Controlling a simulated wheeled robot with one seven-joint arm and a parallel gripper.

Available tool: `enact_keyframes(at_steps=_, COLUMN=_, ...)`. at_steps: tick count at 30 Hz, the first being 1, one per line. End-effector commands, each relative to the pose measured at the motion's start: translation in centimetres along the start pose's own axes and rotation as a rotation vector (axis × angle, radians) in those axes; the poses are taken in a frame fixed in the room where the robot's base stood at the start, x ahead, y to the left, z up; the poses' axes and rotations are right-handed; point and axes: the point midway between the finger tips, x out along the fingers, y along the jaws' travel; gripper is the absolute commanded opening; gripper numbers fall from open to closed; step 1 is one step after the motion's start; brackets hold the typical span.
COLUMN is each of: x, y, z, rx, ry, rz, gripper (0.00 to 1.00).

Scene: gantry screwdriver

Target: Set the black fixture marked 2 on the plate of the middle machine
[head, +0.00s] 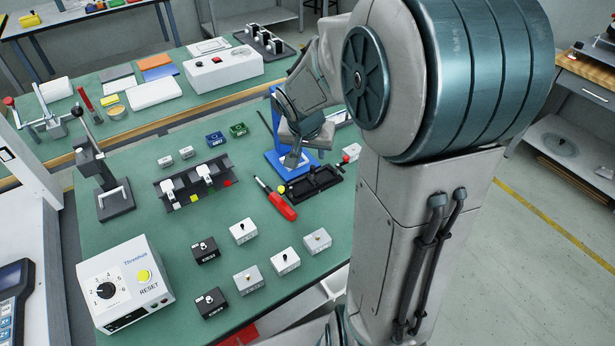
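Several black items lie on the green bench, and I cannot read a 2 on any. A long black fixture (314,183) lies right of centre, beside a blue stand (275,158). Two small black boxes with knobs, one upper (206,251) and one lower (211,303), sit near the front. My gripper (292,160) points down in front of the blue stand, left of the long black fixture. Its fingertips are too small and cluttered to show whether they are open or hold anything. I cannot tell which device is the middle machine; my arm covers the right side.
A black rack (195,187) with white pieces and a lever press (103,182) stand left. Several white and grey boxes and a white control box (124,285) fill the front. Green bench (130,222) is bare between press and control box.

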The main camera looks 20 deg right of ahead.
Motion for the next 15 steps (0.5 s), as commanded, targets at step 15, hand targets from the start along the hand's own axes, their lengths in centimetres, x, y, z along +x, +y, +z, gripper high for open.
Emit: enact_keyframes(at_steps=15, x=7.1, y=0.0, z=0.1, rx=-0.001, ry=-0.003, rz=0.0, gripper=0.38)
